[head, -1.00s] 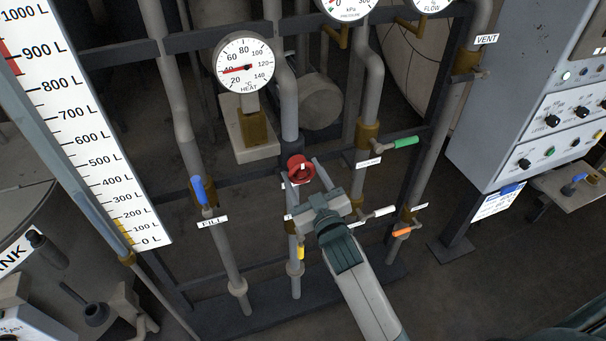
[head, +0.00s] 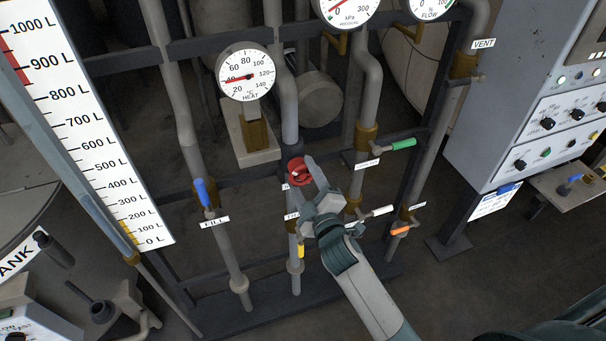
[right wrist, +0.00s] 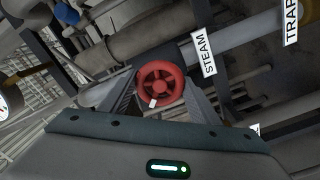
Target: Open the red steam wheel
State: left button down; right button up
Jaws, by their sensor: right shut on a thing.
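The red steam wheel (head: 299,171) sits on the middle pipe in the head view, below the heat gauge. In the right wrist view the red wheel (right wrist: 161,84) shows face on, with a small white mark on its lower rim and a STEAM label (right wrist: 204,54) beside it. My right gripper (head: 304,176) is shut on the wheel, with a finger on each side of its rim. The gripper is turned, so one finger hides part of the wheel in the head view. My left gripper is not in view.
The heat gauge (head: 246,72) is above the wheel. A blue-handled valve (head: 203,193) is to the left, a green handle (head: 403,144) to the right, and white and orange handles (head: 399,230) lower right. A yellow handle (head: 301,250) is below.

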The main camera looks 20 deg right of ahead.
jog(key=n+p, duration=0.1)
jog(key=n, duration=0.4)
jog(key=shift+n, duration=0.4)
jog(key=n+p, duration=0.2)
jog(key=n, duration=0.3)
jog(key=n+p, duration=0.1)
jog(key=n, duration=0.4)
jog(key=shift+n+p, duration=1.15)
jog(key=shift+n, duration=1.55)
jog(key=shift+f, duration=0.1)
jog(key=o, duration=1)
jog(key=shift+o, duration=0.2)
jog(key=shift+s, duration=0.1)
jog(key=s+b, duration=0.5)
jog(key=s, duration=1.2)
jog(key=shift+s+d+b, duration=0.15)
jog(key=shift+d+b, duration=0.15)
jog(key=shift+b, duration=0.05)
